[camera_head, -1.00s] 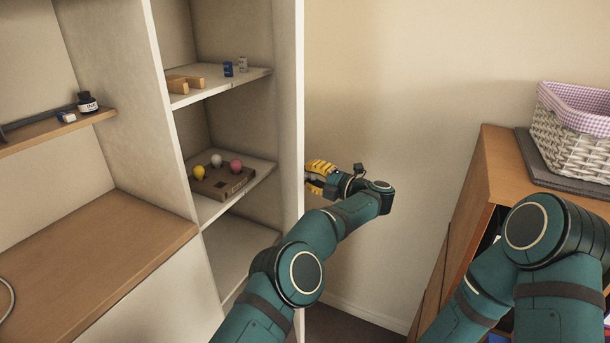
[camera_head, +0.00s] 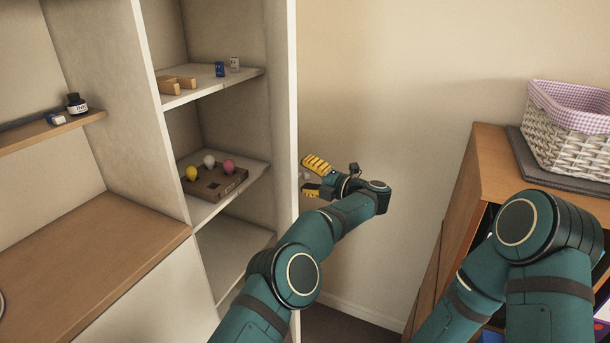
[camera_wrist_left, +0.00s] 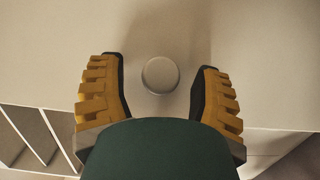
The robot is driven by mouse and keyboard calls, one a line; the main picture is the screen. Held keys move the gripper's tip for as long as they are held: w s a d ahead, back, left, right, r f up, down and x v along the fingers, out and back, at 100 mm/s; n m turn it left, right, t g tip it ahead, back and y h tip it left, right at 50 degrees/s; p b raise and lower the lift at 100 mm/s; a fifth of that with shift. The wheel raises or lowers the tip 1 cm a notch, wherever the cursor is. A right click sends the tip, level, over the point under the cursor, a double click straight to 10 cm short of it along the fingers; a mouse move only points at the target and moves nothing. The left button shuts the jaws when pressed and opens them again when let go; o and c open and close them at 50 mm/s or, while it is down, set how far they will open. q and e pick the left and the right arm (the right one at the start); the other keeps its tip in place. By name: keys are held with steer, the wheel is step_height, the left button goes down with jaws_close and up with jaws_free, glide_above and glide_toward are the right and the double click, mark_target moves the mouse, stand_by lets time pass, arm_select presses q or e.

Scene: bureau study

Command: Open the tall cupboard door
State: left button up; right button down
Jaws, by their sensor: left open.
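The tall cupboard door (camera_head: 283,110) stands wide open, seen nearly edge-on in the head view, with the shelves inside exposed. Its round knob (camera_head: 305,177) is on the door face to the right. My left gripper (camera_head: 307,178) is open, with one yellow finger above the knob and one below it. In the left wrist view the knob (camera_wrist_left: 160,75) sits between the spread fingers (camera_wrist_left: 160,90), with a gap on both sides. The door face (camera_wrist_left: 260,40) fills most of that view. My right gripper is out of view.
Cupboard shelves hold a wooden tray (camera_head: 212,186) with coloured balls, wooden blocks (camera_head: 178,86) and small cans (camera_head: 220,69). A wooden desk (camera_head: 90,260) is at left. A wicker basket (camera_head: 570,135) stands on a wooden cabinet (camera_head: 490,165) at right. Bare wall lies between the door and the cabinet.

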arm_select(q)
steer(key=v, duration=1.1)
steer(key=shift+d, duration=0.1)
